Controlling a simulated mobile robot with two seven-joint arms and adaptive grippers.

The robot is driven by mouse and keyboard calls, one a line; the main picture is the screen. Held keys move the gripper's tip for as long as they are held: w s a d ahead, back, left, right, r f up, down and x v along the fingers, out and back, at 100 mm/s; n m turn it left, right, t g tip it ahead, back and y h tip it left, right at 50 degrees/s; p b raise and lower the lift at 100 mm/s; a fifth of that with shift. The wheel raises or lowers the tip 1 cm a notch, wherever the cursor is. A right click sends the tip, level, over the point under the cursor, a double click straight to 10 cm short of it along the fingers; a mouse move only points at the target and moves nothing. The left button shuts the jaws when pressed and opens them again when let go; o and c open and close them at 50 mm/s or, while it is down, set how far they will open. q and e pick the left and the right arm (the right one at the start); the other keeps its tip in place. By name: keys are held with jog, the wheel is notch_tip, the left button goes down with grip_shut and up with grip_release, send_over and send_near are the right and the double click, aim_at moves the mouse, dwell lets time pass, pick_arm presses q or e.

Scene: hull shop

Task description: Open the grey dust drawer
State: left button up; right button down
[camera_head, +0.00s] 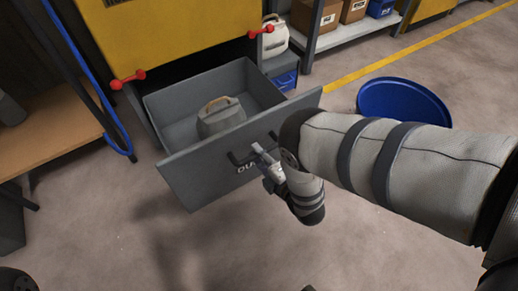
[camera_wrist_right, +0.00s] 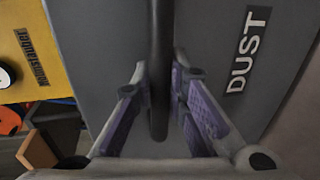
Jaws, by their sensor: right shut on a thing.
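The grey dust drawer (camera_head: 190,172) is pulled well out of the yellow cabinet in the head view. Its front also fills much of the wrist view (camera_wrist_right: 215,40), with a "DUST" label at the right. A grey container with a handle (camera_head: 222,117) stands inside the drawer. The dark bar handle (camera_head: 237,158) is on the drawer front. My right gripper (camera_head: 259,150) is shut on this handle. In the right wrist view its purple-padded fingers (camera_wrist_right: 160,80) lie on both sides of the bar (camera_wrist_right: 159,35).
The yellow cabinet (camera_head: 165,40) carries two red knobs or latches. A blue round tub (camera_head: 404,102) stands on the floor at the right. A wooden bench (camera_head: 50,135) with a blue hose is at the left. The floor before the drawer is clear.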

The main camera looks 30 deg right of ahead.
jog(key=c, duration=1.6)
grip_release()
jog(key=shift+o, duration=0.2)
jog(key=v, duration=1.2)
jog(key=shift+a, duration=0.1)
